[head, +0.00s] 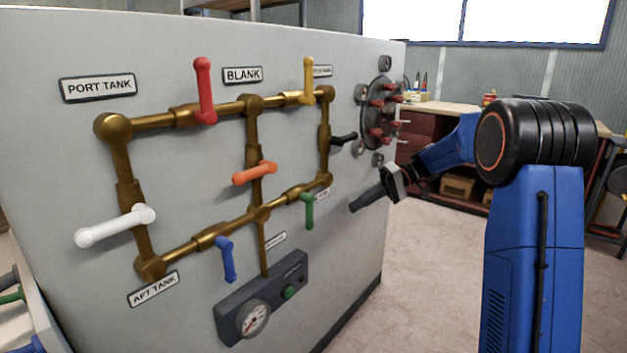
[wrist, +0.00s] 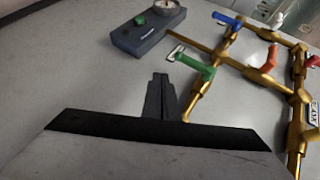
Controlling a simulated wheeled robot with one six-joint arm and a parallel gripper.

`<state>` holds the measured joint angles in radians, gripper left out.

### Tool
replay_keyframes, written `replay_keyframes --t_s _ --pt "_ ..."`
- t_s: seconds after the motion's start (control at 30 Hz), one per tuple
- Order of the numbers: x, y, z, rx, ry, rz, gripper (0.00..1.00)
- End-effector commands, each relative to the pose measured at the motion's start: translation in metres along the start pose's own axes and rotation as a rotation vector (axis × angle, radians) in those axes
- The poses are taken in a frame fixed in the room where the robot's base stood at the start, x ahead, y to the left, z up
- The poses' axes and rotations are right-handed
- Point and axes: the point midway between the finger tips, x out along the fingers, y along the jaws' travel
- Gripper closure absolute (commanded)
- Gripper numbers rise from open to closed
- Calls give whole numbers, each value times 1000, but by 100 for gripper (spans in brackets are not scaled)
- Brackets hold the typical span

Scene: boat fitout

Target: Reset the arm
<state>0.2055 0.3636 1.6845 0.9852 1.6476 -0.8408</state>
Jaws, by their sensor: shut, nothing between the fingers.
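My gripper (head: 358,203) is shut and empty in front of the right part of the grey panel (head: 60,190). Its dark fingers point left, right of the green handle (head: 308,210) and below the black handle (head: 343,138). In the wrist view the closed fingers (wrist: 160,82) stand over bare panel, with the green handle (wrist: 195,65) just beyond them to the right. I cannot tell whether the fingertips touch the panel; they appear apart from the handles. My blue arm reaches in from the right.
Brass piping (head: 155,121) on the panel carries a red handle (head: 204,90), yellow handle (head: 309,80), orange handle (head: 254,172), white handle (head: 115,226) and blue handle (head: 225,259). A gauge box (head: 270,298) sits below. A round fitting (head: 380,112) is behind. The floor (head: 430,290) is clear at right.

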Motion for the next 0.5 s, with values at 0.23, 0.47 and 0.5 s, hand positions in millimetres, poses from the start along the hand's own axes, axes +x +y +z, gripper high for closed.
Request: replay_keyframes --t_s 0.23,0.47,0.5 --pt "13 -38 58 65 -35 169 100" --pt "21 -62 115 118 -45 331 100" --pt "23 -65 126 126 -46 359 100"
